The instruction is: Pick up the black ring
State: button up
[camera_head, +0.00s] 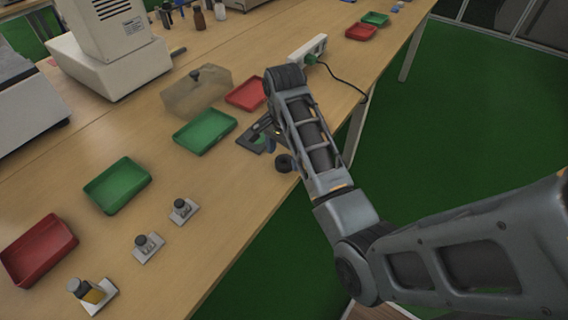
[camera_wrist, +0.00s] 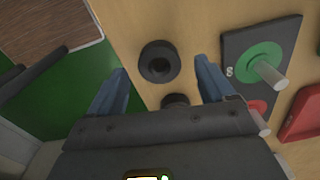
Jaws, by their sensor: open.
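A thick black ring (camera_wrist: 159,61) lies flat on the wooden table near its edge in the wrist view. It also shows at the table edge in the head view (camera_head: 284,163). My gripper (camera_wrist: 161,65) is open, its two blue fingers apart on either side of the ring in the picture. No contact shows, and I cannot tell the height of the fingers above it. A second dark round thing (camera_wrist: 175,100) shows between the fingers, partly hidden by the gripper body. In the head view my arm partly hides the gripper (camera_head: 277,148).
A black plate (camera_wrist: 236,50) carries a green ring (camera_wrist: 261,61) on a pale peg and a red round piece (camera_wrist: 257,107). Red (camera_head: 246,93) and green (camera_head: 205,131) trays stand nearby. The table edge drops to a green floor (camera_head: 250,265).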

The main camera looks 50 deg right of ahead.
notch_tip(320, 180, down, 2)
jog(key=c, duration=1.1)
jog(key=shift+r, duration=0.1)
